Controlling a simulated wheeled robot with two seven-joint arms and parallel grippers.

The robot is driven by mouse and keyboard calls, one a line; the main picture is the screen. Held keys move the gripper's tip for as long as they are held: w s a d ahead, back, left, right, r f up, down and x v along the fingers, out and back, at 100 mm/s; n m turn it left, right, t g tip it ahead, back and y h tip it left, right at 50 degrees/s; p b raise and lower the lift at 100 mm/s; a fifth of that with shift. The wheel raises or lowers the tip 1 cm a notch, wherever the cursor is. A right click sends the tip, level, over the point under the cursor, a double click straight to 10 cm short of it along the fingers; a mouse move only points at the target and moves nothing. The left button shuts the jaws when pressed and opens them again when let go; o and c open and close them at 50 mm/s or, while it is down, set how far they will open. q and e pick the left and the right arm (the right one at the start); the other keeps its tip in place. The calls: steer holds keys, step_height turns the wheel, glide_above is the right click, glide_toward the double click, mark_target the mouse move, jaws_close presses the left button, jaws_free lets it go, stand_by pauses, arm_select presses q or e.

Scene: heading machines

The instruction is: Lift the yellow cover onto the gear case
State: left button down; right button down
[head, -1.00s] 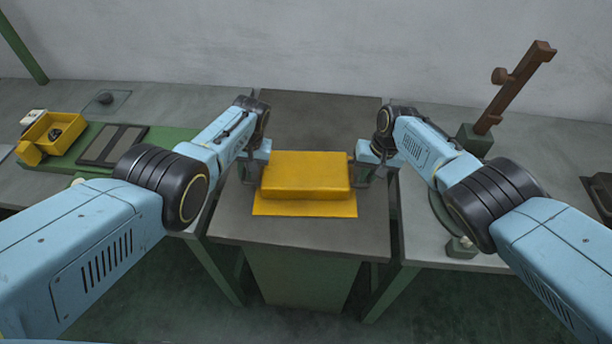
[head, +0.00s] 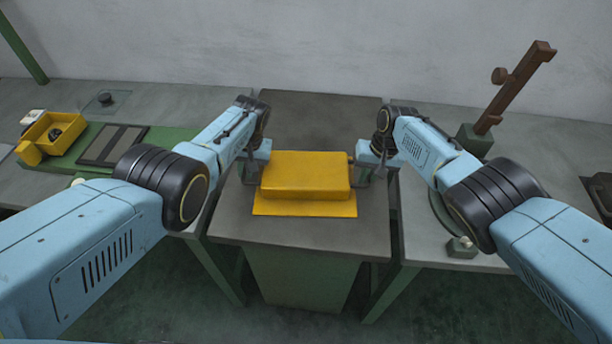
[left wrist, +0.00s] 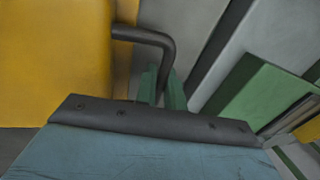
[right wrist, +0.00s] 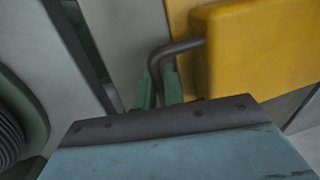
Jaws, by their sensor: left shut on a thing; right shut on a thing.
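The yellow cover (head: 306,175) is a box-like shell in the middle of the centre table, with a flat yellow sheet or flange (head: 305,208) showing below its front edge. I cannot make out a separate gear case. A dark bent handle (left wrist: 158,38) sticks out from the cover's left side, and another handle (right wrist: 172,50) from its right side. My left gripper (head: 254,178) is shut on the left handle; its green fingers (left wrist: 162,90) show in the left wrist view. My right gripper (head: 364,176) is shut on the right handle, its green fingers (right wrist: 160,90) around the bar.
The centre table (head: 320,115) has bare room behind the cover. On the left bench stand a yellow bin (head: 52,132) and a green board with a dark plate (head: 112,144). A brown upright bar (head: 515,88) rises on the right bench.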

arm_select(q)
steer(key=shift+r, duration=0.2)
arm_select(e)
steer(key=shift+r, duration=0.2)
stand_by(0.3)
